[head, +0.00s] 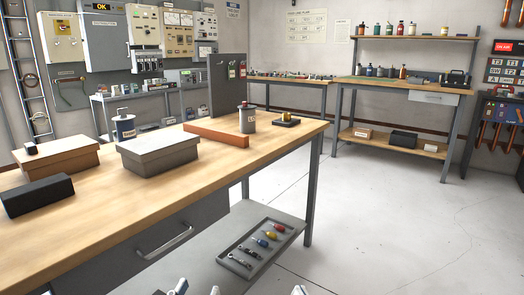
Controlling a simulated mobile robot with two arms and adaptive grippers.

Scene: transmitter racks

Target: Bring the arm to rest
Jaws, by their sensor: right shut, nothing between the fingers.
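My right gripper (299,290) shows as a small tip at the bottom edge, shut and empty. Both arms are otherwise out of view. No gripper is seen touching anything on the workbench (110,225).
A tool tray (232,250) lies on the lower shelf. The floor (400,220) at right is clear.

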